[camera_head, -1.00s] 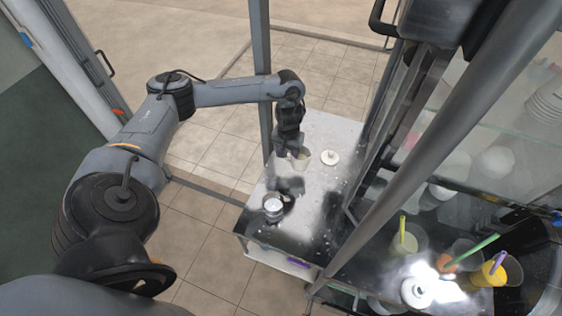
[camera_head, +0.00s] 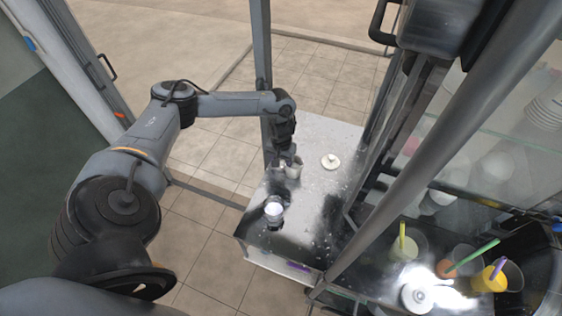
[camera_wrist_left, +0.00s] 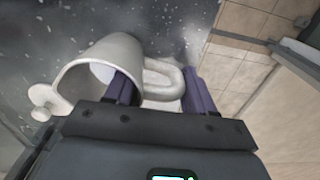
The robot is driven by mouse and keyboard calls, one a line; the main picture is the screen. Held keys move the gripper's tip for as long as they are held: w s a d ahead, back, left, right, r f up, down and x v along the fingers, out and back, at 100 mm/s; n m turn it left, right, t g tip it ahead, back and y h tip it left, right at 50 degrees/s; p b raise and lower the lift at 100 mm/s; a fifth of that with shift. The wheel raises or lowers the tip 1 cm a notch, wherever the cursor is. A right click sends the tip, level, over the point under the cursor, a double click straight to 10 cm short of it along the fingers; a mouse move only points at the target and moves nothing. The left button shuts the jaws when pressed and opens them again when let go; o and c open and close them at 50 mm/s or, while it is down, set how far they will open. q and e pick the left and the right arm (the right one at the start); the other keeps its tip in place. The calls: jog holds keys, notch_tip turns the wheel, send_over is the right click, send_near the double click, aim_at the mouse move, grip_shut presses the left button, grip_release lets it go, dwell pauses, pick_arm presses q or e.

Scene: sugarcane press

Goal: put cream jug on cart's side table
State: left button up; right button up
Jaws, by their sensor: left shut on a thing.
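The cream jug (camera_wrist_left: 105,62) is white with a looped handle. In the left wrist view its handle (camera_wrist_left: 165,80) lies between the two purple-grey fingers of my left gripper (camera_wrist_left: 160,92). In the head view the jug (camera_head: 293,171) shows small beneath my left gripper (camera_head: 286,163), over the left part of the side table (camera_head: 315,190). My left gripper is shut on the jug, by the handle side. Whether the jug's base touches the table is hard to tell. My right gripper is not in view.
A white lid-like piece with a knob (camera_head: 331,161) lies on the table right of the jug. A white-topped container (camera_head: 273,211) stands nearer the front. A slanted metal post (camera_head: 400,185) and the cart's glass case border the table's right side.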

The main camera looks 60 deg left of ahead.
pick_arm(q)
jog(key=o, duration=1.4)
jog(key=shift+f, duration=0.1)
notch_tip(320, 180, up, 11)
jog(key=shift+w+r+p, duration=0.1)
jog(key=shift+p, duration=0.5)
jog(key=shift+r+p, duration=0.45)
jog(key=shift+r, duration=0.15)
